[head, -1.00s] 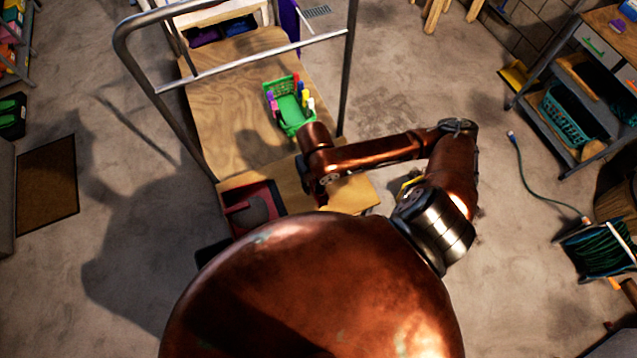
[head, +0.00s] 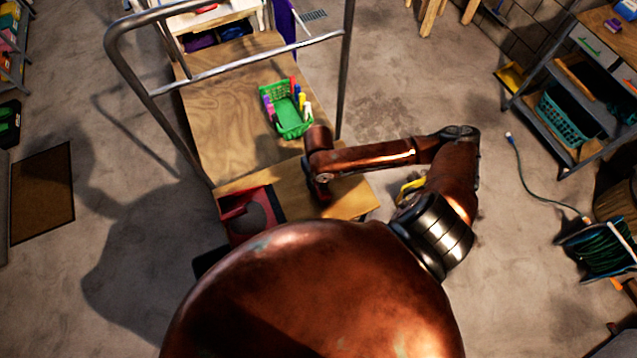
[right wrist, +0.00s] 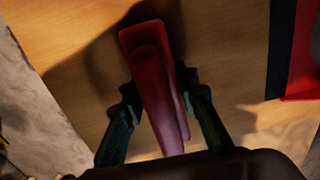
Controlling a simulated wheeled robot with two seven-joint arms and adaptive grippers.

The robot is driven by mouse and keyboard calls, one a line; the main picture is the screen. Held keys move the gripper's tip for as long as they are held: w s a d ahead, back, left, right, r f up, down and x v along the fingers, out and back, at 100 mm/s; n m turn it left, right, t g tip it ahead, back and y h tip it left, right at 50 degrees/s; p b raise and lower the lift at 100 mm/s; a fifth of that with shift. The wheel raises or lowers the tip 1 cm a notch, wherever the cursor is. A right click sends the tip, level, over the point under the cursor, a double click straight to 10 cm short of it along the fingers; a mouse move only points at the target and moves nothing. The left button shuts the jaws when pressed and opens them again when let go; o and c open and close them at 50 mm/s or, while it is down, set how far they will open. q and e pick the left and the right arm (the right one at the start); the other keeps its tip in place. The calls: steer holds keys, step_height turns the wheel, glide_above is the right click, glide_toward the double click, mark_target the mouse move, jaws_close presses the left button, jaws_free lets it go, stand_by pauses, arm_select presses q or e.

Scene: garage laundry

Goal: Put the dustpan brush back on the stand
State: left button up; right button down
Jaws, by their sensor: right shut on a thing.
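My right gripper (head: 318,188) is low over a light wooden top (head: 345,196), partly hidden by its own wrist. In the right wrist view the gripper (right wrist: 160,95) is shut on a long red piece, the dustpan brush (right wrist: 150,75), with a finger on each side. Its bristles cannot be made out. A red dustpan (head: 235,203) with a dark grey part inside lies on the left of the wooden top; its red edge shows in the right wrist view (right wrist: 304,60). I cannot tell which thing is the stand, or whether the brush touches the wood. My left gripper is not in view.
A wooden platform trolley (head: 225,120) with a grey metal handle (head: 250,63) stands beyond the wooden top. A green basket (head: 290,112) with colourful bottles sits on it. A hose reel (head: 600,250) and shelf (head: 570,115) stand right. Floor between is mostly clear.

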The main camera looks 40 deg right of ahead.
steer(key=shift+f, duration=0.1)
steer(key=c, duration=1.5)
jaws_free()
step_height(320, 180, up, 12)
steer(key=shift+r+p, duration=0.15)
steer(key=shift+p, duration=0.65)
